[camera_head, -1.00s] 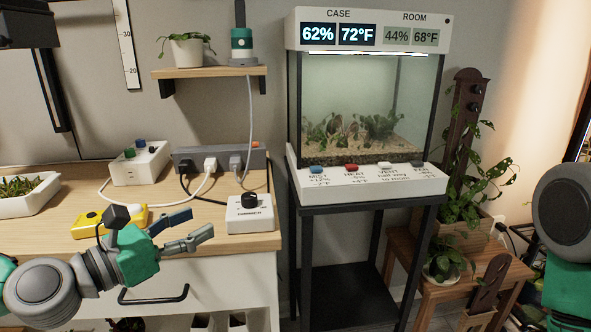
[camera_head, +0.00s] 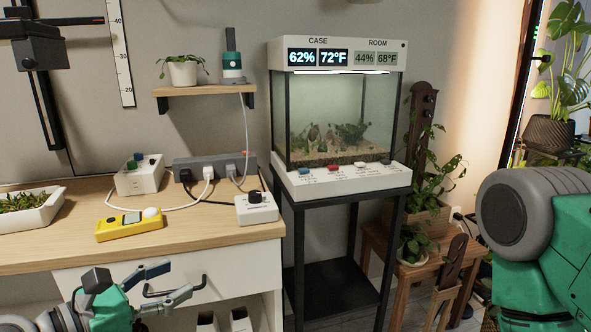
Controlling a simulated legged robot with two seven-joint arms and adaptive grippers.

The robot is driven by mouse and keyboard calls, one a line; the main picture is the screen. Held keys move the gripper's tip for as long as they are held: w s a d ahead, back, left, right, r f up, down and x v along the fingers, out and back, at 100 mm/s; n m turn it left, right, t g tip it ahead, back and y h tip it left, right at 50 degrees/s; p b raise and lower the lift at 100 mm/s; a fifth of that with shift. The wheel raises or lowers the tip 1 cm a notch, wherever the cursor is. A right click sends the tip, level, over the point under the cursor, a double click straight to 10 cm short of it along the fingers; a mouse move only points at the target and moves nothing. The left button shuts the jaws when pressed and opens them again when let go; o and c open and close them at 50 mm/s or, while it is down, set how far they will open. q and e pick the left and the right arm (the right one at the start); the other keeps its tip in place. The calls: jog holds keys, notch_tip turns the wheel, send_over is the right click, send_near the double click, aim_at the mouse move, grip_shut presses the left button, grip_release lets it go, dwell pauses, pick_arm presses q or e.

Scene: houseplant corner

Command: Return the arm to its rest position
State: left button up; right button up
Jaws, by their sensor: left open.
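My left gripper (camera_head: 172,281) is at the lower left, in front of the drawer (camera_head: 240,262) and below the wooden counter's edge. Its fingers are spread and nothing is between them. Its fingertips show close to the dark drawer handle (camera_head: 176,290); I cannot tell whether they touch it. The rest of my left arm runs out of the bottom left corner. Part of my right arm fills the lower right; its gripper is out of view.
The counter (camera_head: 190,238) holds a yellow device (camera_head: 129,226), a white dial box (camera_head: 256,208), a power strip (camera_head: 215,166) and a white planter (camera_head: 30,207). A glass case (camera_head: 340,120) on a black stand (camera_head: 342,288) stands right of it. Plants stand beyond.

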pick_arm(q)
jog(key=s+d+f+m+g+y+p, duration=0.1)
jog(key=s+d+f+m+g+p, duration=0.1)
jog(key=s+f+m+g, duration=0.35)
jog(key=s+d+f+m+g+y+p, duration=0.2)
jog(key=s+d+f+m+g+p, duration=0.1)
jog(key=s+f+m, duration=0.55)
jog(key=s+a+f+m+g+y+p, duration=0.4)
jog(key=s+a+f+m+y, duration=0.3)
jog(key=s+a+m, duration=0.5)
jog(key=shift+a+f+m, duration=0.4)
jog(key=shift+a+f, duration=0.25)
jog(key=shift+a, duration=0.3)
pick_arm(e)
notch_tip(320, 180, up, 10)
jog(key=shift+a, duration=0.35)
pick_arm(q)
jog(key=shift+d, duration=0.2)
pick_arm(e)
jog(key=shift+d+f, duration=0.15)
jog(key=shift+d, duration=0.05)
pick_arm(q)
jog(key=shift+w+a, duration=0.1)
jog(key=shift+a, duration=0.05)
pick_arm(e)
jog(key=shift+a, duration=0.15)
pick_arm(q)
jog(key=shift+c, duration=0.5)
